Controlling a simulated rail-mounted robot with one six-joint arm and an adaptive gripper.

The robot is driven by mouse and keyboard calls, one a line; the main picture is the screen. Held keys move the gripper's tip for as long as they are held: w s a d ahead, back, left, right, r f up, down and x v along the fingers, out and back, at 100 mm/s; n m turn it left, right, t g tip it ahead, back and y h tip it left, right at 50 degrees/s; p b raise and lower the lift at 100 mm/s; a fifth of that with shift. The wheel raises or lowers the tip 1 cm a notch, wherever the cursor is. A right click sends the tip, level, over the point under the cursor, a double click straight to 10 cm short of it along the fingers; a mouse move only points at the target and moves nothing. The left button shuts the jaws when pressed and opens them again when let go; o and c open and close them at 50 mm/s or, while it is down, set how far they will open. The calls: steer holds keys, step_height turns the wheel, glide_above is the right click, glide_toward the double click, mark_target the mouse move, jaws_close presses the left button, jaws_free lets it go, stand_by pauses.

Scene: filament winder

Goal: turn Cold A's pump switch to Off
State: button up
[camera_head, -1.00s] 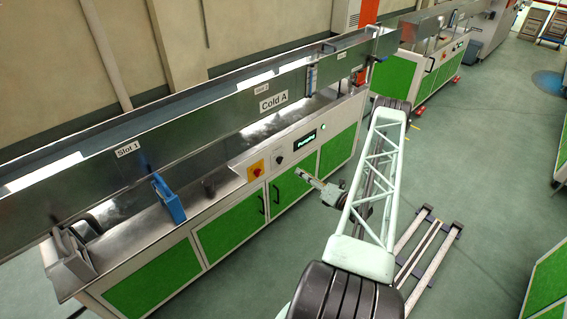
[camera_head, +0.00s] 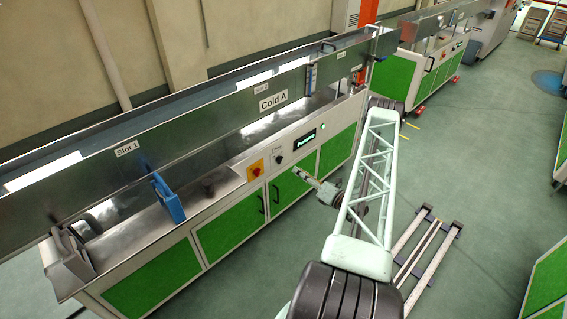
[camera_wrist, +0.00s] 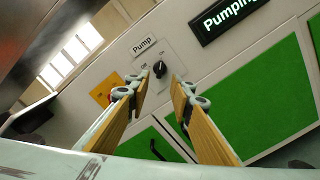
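The Cold A unit (camera_head: 272,101) is a long metal trough on a white cabinet with green doors. Its black pump switch (camera_wrist: 160,69) sits on a plate under a "Pump" label (camera_wrist: 143,45) in the wrist view. In the head view the switch (camera_head: 279,160) is a small dark knob. The knob looks turned toward the On side; the small lettering is hard to read. A display (camera_wrist: 228,18) reads "Pumping". My gripper (camera_wrist: 158,82) is open and empty, its fingers apart below the switch in the wrist view. In the head view the gripper (camera_head: 296,171) points at the panel, seemingly short of it.
A red knob on a yellow plate (camera_head: 256,168) is left of the switch. A black door handle (camera_head: 275,193) is below. A blue clamp (camera_head: 168,198) stands on the ledge. Open floor (camera_head: 490,170) lies to the right.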

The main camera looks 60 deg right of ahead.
mark_target(280, 160)
steer(key=shift+w+d+b, duration=0.2)
steer(key=shift+w+d, duration=0.15)
steer(key=shift+w, duration=1.55)
steer(key=shift+w+d+b, duration=0.25)
steer(key=shift+w+d, duration=0.15)
steer(key=shift+w, duration=1.45)
steer(key=shift+w+d+b, duration=0.2)
steer(key=shift+w+d, duration=0.15)
steer(key=shift+w, duration=1.55)
steer(key=shift+c, duration=0.7)
jaws_close()
